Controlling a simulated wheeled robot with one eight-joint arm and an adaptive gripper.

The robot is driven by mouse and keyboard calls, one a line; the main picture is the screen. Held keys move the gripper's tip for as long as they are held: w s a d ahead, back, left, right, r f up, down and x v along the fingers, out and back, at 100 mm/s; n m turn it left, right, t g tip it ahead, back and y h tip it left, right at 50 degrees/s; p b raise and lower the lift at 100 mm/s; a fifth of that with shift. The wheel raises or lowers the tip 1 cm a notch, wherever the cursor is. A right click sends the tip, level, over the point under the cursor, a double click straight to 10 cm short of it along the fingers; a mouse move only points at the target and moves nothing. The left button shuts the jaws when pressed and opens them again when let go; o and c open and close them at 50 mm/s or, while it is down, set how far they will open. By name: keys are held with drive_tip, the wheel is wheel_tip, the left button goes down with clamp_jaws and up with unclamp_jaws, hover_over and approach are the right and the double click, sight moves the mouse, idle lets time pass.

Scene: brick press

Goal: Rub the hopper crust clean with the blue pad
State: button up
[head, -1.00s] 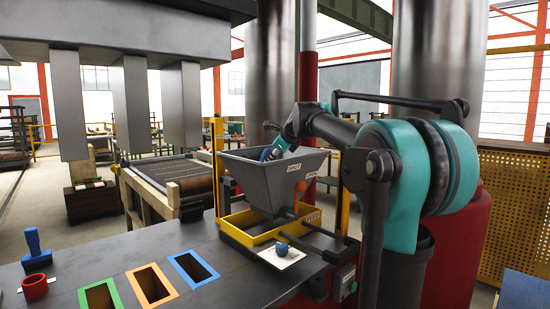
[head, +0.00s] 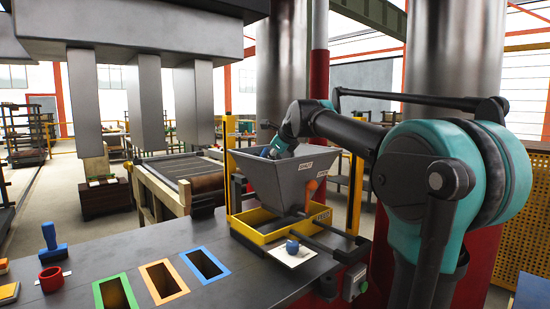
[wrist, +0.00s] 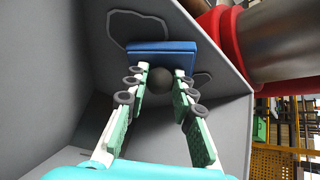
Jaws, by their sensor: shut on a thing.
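The grey hopper (head: 270,185) stands on the bench, its open top facing up. My gripper (wrist: 160,82) reaches down inside it; in the head view its fingers are mostly hidden by the hopper wall. In the wrist view the fingers are shut on the dark round knob of the blue pad (wrist: 160,57). The pad lies at or very near the grey inner wall; I cannot tell if it touches.
A yellow frame (head: 258,238) surrounds the hopper's foot. An orange handle (head: 311,187) and yellow posts stand close by. Green, orange and blue framed slots (head: 205,265), a blue stamp (head: 52,248) and a red ring (head: 51,279) are on the bench at left.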

drive_tip(key=shift+s+a, duration=0.6)
drive_tip(key=shift+a, duration=0.3)
drive_tip(key=shift+s+a, duration=0.55)
drive_tip(key=shift+a, duration=0.3)
drive_tip(key=shift+s+a, duration=0.75)
drive_tip(key=shift+a, duration=0.05)
drive_tip(key=shift+w+d, duration=0.45)
drive_tip(key=shift+d, duration=0.2)
drive_tip(key=shift+w+d, duration=0.4)
drive_tip(key=shift+d, duration=0.2)
clamp_jaws()
drive_tip(key=shift+w+d, duration=1.35)
drive_tip(key=shift+d, duration=0.35)
drive_tip(key=shift+w+d, duration=1.3)
drive_tip(key=shift+d, duration=0.45)
drive_tip(key=shift+w+d, duration=1.35)
drive_tip(key=shift+d, duration=0.35)
drive_tip(key=s+d+r, duration=0.2)
drive_tip(key=s+d, duration=0.1)
drive_tip(key=s, duration=0.1)
drive_tip(key=shift+s+d, duration=0.15)
drive_tip(key=shift+s, duration=0.2)
drive_tip(key=shift+s+d, duration=0.1)
